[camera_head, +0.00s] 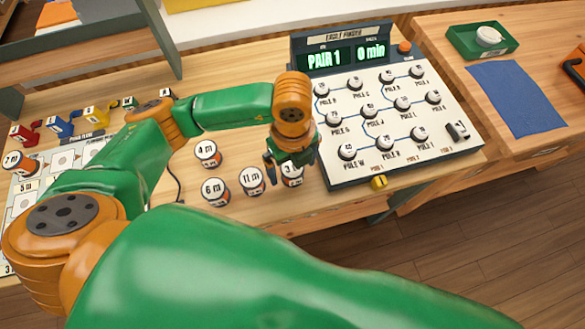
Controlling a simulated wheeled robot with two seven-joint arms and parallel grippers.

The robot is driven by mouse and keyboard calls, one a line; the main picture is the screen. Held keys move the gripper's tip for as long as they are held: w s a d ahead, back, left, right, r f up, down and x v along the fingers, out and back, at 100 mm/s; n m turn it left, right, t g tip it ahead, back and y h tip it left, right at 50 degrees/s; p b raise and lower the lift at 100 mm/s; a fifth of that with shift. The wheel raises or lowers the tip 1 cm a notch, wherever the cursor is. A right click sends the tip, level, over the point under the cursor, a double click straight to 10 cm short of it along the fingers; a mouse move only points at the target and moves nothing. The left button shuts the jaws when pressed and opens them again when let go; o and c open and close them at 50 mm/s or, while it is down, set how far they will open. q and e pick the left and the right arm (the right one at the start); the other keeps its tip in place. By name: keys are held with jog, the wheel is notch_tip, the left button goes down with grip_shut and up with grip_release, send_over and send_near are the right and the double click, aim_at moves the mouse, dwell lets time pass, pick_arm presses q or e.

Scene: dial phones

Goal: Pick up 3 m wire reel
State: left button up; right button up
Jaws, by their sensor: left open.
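The 3 m wire reel (292,180) is a small white-topped reel with an orange and dark side, standing on the wooden table at the right end of a front row of reels. Its label is partly hidden by my left gripper, so only part of the "3" shows. My left gripper (287,168) points down right over this reel, with its dark fingers apart. One finger is on the left of the reel and the other behind or right of it. I cannot tell whether the fingers touch it. My right gripper is out of view.
Close by on the left stand the 11 m reel (251,181), the 6 m reel (215,191) and the 4 m reel (208,153). A white panel with several knobs (385,115) stands close on the right. A 7 m reel (17,163) is at far left.

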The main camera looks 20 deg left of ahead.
pick_arm(q)
jog(key=shift+s+f, duration=0.1)
jog(key=shift+f, duration=0.85)
jog(key=c, duration=1.5)
